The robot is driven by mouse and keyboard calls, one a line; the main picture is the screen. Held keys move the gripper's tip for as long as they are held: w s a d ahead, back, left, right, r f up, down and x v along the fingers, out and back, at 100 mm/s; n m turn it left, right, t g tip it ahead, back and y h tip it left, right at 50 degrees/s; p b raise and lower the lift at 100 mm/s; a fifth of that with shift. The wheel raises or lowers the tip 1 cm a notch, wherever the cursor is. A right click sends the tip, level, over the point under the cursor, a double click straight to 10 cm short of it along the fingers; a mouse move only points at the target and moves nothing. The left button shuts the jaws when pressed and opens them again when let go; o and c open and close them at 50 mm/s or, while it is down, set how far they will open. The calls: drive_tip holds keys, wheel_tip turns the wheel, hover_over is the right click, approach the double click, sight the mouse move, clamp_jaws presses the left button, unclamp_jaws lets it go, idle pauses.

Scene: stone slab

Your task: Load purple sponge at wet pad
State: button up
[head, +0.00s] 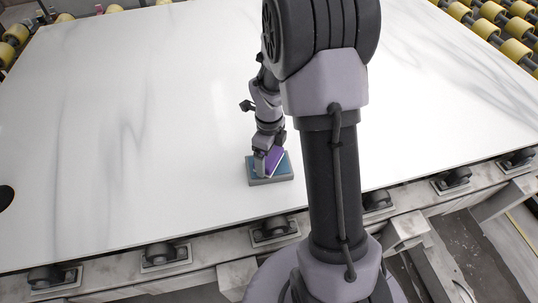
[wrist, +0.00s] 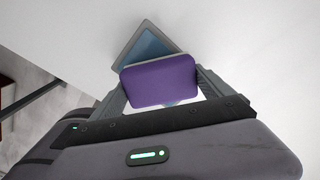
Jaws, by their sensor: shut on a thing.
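The purple sponge (wrist: 160,82) is between the fingers of my gripper (wrist: 163,88) in the wrist view; the gripper is shut on it. In the head view the sponge (head: 274,158) shows as a small purple patch by my gripper (head: 268,162). The wet pad, a blue surface in a grey tray (head: 272,181), lies on the white slab under the sponge. In the wrist view the pad (wrist: 146,47) shows behind the sponge, which covers much of it. I cannot tell whether the sponge touches the pad.
The white stone slab (head: 130,110) is wide and mostly clear around the pad. Its near edge runs along a metal frame with several dark rollers (head: 163,254). A black round spot (head: 5,196) is at the left edge. Yellow rollers (head: 490,12) stand beyond the slab.

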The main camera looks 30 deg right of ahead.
drive_tip(key=shift+f+b, duration=0.55)
drive_tip(key=shift+b, duration=0.1)
idle(1.4)
wheel_tip(320, 180, up, 7)
drive_tip(key=p, duration=0.4)
drive_tip(key=shift+r+p, duration=0.15)
drive_tip(key=shift+p, duration=0.2)
